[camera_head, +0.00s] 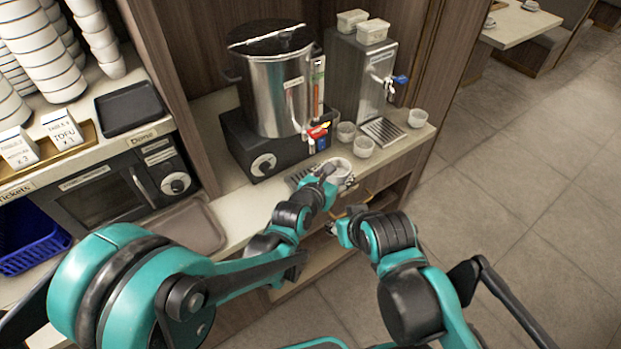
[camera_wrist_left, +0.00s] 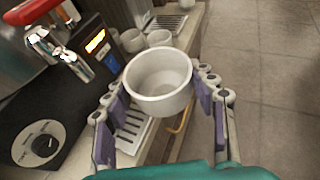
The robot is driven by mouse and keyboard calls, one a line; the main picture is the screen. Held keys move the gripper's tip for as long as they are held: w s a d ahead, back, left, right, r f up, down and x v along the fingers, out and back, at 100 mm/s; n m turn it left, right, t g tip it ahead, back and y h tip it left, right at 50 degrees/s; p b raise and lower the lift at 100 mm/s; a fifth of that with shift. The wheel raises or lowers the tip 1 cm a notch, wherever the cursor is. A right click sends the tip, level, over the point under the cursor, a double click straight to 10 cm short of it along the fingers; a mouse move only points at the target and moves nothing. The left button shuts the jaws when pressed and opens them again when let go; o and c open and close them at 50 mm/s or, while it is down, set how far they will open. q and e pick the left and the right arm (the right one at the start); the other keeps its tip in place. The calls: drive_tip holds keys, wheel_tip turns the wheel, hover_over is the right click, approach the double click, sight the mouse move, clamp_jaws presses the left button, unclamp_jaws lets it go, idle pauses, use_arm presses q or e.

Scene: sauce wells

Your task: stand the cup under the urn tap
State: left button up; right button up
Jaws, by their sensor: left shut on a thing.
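A white cup (camera_wrist_left: 160,88) is upright between the fingers of my left gripper (camera_wrist_left: 166,112), which is shut on it. In the head view the cup (camera_head: 340,168) is partly hidden by the left gripper (camera_head: 328,178), over the counter in front of the urn. The steel urn (camera_head: 278,90) stands on a dark base with a dial. Its tap (camera_wrist_left: 60,52) with a red handle is to the left of the cup in the left wrist view. A slotted drip tray (camera_wrist_left: 132,128) lies below the cup. My right gripper (camera_head: 345,222) is beside the counter's front edge; its fingers are hard to make out.
Several white cups, such as one (camera_head: 363,146), stand right of the urn near a water dispenser (camera_head: 360,75) with a blue tap and a drip grate (camera_head: 384,131). An empty brown tray (camera_head: 185,228) lies on the counter to the left.

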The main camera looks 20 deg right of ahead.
use_arm(q)
drive_tip(key=w+a+f, duration=0.1)
drive_tip(key=w+f, duration=0.1)
drive_tip(key=w, duration=0.1)
drive_tip(key=w+a+f+b, duration=0.1)
drive_tip(key=w+a+f, duration=0.1)
drive_tip(key=w, duration=0.1)
drive_tip(key=w+a+f+b, duration=0.1)
drive_tip(key=w+f, duration=0.1)
drive_tip(key=shift+w+a, duration=0.35)
drive_tip(key=shift+w, duration=0.05)
wheel_tip(320, 180, down, 4)
drive_tip(key=shift+f+b, duration=0.15)
drive_tip(key=shift+b, duration=1)
drive_tip(key=shift+f, duration=0.1)
drive_tip(key=o, duration=1.3)
